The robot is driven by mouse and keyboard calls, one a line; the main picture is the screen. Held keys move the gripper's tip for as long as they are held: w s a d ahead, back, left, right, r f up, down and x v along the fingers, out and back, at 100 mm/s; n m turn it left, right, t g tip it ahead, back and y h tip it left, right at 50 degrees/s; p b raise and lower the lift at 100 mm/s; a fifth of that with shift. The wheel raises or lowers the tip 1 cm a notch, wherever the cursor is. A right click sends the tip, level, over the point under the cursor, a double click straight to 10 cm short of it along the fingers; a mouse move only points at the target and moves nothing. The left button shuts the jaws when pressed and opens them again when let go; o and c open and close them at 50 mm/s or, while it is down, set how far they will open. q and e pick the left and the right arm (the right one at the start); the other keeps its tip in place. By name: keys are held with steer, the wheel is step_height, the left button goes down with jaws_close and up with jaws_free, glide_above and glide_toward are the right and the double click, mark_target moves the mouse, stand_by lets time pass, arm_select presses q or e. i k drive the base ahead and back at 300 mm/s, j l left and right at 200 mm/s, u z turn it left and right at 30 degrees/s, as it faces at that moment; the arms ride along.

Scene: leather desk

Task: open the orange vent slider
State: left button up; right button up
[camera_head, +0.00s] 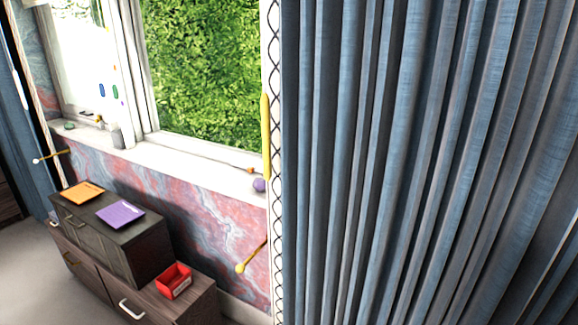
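A small orange piece (250,170) is at the right end of the window sill. It is too small to tell whether it is the vent slider, or whether it is open. Small blue (102,90) and green (115,91) oblong pieces show on the left part of the window. Neither my left nor my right gripper is in view.
A blue curtain (430,160) fills the right half. A purple ball (259,185) is by the right end of the white sill (190,165). Below stand a dark cabinet (150,250) with orange (82,192) and purple (120,214) flat items, and a red bin (173,280).

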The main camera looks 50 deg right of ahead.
mark_target(250, 169)
steer(key=z, duration=1.15)
steer(key=i+j+z, duration=0.1)
steer(key=i+j, duration=0.15)
steer(key=j, duration=0.15)
